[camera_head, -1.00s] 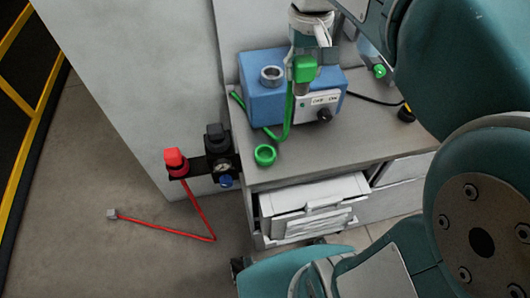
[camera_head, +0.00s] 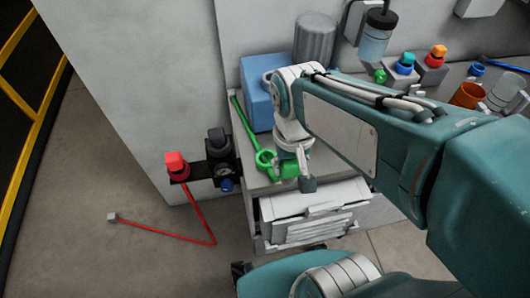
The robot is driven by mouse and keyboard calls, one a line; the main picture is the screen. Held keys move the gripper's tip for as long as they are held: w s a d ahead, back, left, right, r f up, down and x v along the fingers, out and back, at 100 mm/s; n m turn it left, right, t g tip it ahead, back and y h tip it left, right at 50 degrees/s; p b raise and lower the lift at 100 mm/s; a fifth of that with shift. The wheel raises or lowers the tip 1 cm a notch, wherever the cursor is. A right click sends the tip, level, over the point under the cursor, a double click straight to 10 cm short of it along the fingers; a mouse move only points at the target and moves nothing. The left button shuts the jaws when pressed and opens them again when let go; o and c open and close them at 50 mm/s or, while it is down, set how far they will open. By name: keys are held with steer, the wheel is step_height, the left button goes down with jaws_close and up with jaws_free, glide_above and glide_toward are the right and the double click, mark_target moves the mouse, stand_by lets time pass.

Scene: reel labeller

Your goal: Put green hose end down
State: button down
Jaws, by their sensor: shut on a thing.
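The green hose (camera_head: 249,128) runs along the left part of the bench top, past the blue box. A green ring (camera_head: 264,160) lies near the bench's front left corner. My gripper (camera_head: 294,175) is low over the front edge of the bench, just right of the ring. It is shut on the green hose end (camera_head: 288,169), which shows between and beside the fingers. The fingers partly hide the hose end, and I cannot tell whether it touches the bench top.
The blue box (camera_head: 257,90) stands behind my arm, partly hidden. A partly open drawer (camera_head: 305,210) juts out below the bench (camera_head: 254,182). Left are a regulator (camera_head: 221,170) and a red hose (camera_head: 197,212) on the floor. Cups and coloured-top items stand at the back right.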

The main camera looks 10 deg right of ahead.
steer(key=w+f, duration=0.3)
steer(key=w, duration=0.1)
steer(key=w+a+f, duration=0.1)
steer(key=w+f, duration=0.2)
steer(key=w, duration=0.1)
steer(key=w+f, duration=0.3)
steer(key=w, duration=0.2)
steer(key=shift+w+a+f, duration=0.1)
steer(key=shift+a+f, duration=0.05)
steer(key=shift+a, duration=0.15)
steer(key=shift+w+f, duration=0.2)
steer(key=shift+f, duration=1.6)
steer(key=shift+c, duration=0.6)
jaws_free()
